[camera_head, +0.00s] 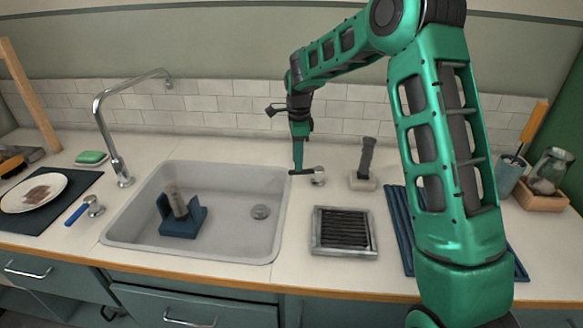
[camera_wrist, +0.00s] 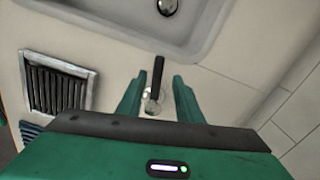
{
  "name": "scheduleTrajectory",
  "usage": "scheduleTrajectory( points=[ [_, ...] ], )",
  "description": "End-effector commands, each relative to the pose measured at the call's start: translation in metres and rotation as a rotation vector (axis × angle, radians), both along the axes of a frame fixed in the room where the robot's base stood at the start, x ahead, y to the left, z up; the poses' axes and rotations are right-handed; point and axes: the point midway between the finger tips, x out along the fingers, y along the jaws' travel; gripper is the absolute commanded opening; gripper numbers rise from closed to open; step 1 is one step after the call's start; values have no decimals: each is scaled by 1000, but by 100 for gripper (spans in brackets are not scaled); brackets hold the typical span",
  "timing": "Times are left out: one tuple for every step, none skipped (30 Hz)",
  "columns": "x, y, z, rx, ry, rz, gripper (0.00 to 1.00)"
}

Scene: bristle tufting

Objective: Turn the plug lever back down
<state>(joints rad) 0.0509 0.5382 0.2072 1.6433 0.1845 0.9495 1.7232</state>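A lever with a dark handle (camera_head: 303,172) and a round metal base (camera_head: 318,177) stands on the counter right of the sink. Its handle points left toward the sink and looks about level in the head view. The handle also shows in the wrist view (camera_wrist: 158,72), with the metal base (camera_wrist: 152,104) below it. My gripper (camera_head: 298,168) points down at the handle. In the wrist view, the fingers of my gripper (camera_wrist: 159,78) are apart, one on each side of the handle, with gaps visible. I cannot tell how far down they reach.
The sink (camera_head: 140,235) holds a blue block with a cylinder (camera_head: 180,222) and a drain (camera_head: 260,211). A blue-handled lever (camera_head: 78,214) is left of it. A dark grate (camera_head: 343,228) and an upright dark handle on a base (camera_head: 365,160) stand close on the right.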

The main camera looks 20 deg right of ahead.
Motion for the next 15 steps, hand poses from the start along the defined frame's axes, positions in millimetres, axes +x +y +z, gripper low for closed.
scheduleTrajectory(
  points=[
    [0,0,-8,-1,2,0,33],
    [0,0,-11,-1,1,0,33],
    [0,0,-15,-1,2,-1,33],
    [-1,0,-18,-1,1,-1,33],
    [0,0,-20,-1,1,-1,33],
    [0,0,-23,-1,0,-1,33],
    [0,0,-24,-1,0,-1,33],
    [0,0,-26,-1,0,-1,33],
    [0,0,-27,-1,0,-1,33],
    [0,0,-27,-1,0,-1,33],
    [0,0,-28,-1,0,-1,33],
    [0,0,-28,-1,-1,-1,33],
    [0,0,-28,-1,-1,-1,33],
    [0,0,-28,-1,-1,-1,33],
    [0,0,-28,-1,-1,-1,33]
  ],
)
